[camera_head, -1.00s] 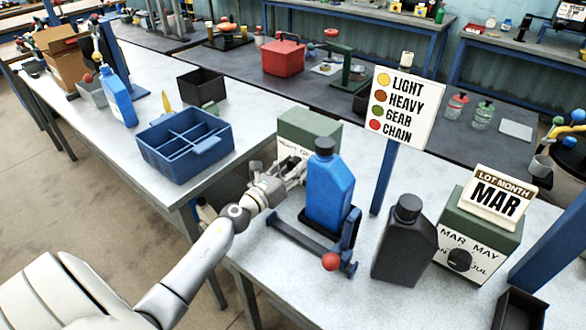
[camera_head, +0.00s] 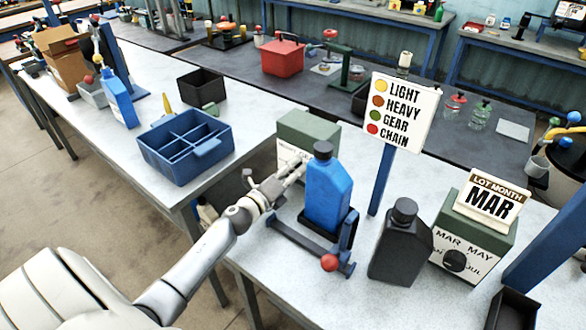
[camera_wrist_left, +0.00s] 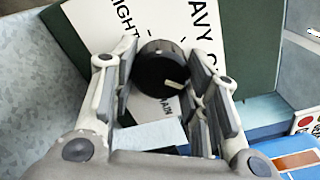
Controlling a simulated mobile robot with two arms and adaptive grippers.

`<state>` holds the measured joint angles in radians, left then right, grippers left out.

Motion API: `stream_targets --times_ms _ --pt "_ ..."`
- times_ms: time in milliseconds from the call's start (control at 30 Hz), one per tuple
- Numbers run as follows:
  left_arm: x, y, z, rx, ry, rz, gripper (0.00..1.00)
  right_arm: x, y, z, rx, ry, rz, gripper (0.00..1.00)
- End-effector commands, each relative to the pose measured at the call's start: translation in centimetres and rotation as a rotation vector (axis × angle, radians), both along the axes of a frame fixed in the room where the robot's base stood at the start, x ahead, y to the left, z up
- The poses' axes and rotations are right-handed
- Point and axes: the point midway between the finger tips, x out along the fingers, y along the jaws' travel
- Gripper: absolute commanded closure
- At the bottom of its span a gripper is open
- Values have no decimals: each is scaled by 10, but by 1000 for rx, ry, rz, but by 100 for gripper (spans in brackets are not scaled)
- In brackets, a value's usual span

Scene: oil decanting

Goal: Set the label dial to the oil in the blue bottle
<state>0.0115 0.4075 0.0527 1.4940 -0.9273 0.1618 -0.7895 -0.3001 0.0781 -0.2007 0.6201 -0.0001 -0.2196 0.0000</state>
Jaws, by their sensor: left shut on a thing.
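My left gripper (camera_head: 296,170) is at the front of the green label box (camera_head: 309,131), left of the blue bottle (camera_head: 327,190). In the left wrist view its fingers (camera_wrist_left: 161,75) are shut on the black label dial (camera_wrist_left: 158,62). The dial's pale mark points toward the lower right of that view. LIGHT, HEAVY and CHAIN lettering shows around it, partly hidden. The blue bottle stands upright in a cradle, dark cap on. In the left wrist view, an orange-brown, pale-edged patch (camera_wrist_left: 299,160) shows on a blue surface. My right gripper is not in view.
The sign (camera_head: 402,112) pairs yellow with LIGHT, orange-brown with HEAVY, green with GEAR, red with CHAIN. A black bottle (camera_head: 397,250) and a lot-month box (camera_head: 478,245) reading MAR stand right. The cradle's red knob (camera_head: 329,262) is in front. A blue divided tray (camera_head: 185,147) is left.

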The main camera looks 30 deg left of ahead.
Motion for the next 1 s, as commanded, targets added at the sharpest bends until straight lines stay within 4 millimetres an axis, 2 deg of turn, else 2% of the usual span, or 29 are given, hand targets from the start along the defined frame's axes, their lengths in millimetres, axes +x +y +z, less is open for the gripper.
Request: stream_targets --times_ms 1000 --pt "0 0 4 -953 77 2 82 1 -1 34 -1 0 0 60"
